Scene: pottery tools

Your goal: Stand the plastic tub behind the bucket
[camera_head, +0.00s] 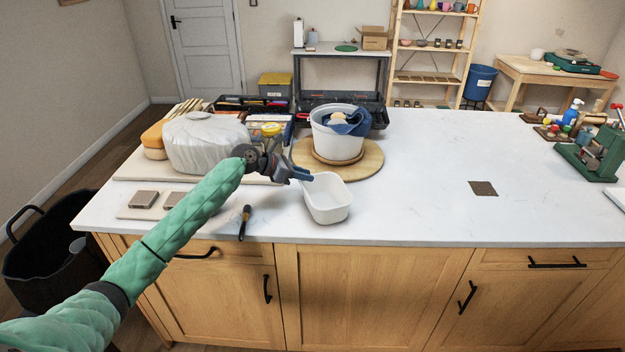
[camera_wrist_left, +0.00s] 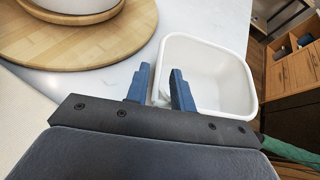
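The plastic tub (camera_head: 327,208) is white, open and empty. It stands upright near the counter's front edge, in front of the bucket; the left wrist view also shows the tub (camera_wrist_left: 225,75). The white bucket (camera_head: 335,146) stands on a round wooden board, with a blue cloth and other items in its top. My left gripper (camera_head: 303,174) is at the tub's upper left rim. In the left wrist view its blue fingers (camera_wrist_left: 160,72) are apart, one outside the tub's wall and one over its inside. Contact is unclear. My right gripper is out of view.
The round wooden board (camera_head: 368,164) lies just behind the tub. A black toolbox (camera_head: 378,117) stands behind the bucket. A plastic-wrapped lump (camera_head: 205,143) is at the left. A dark-tipped brush (camera_head: 244,222) lies left of the tub. The counter right of the board is largely clear.

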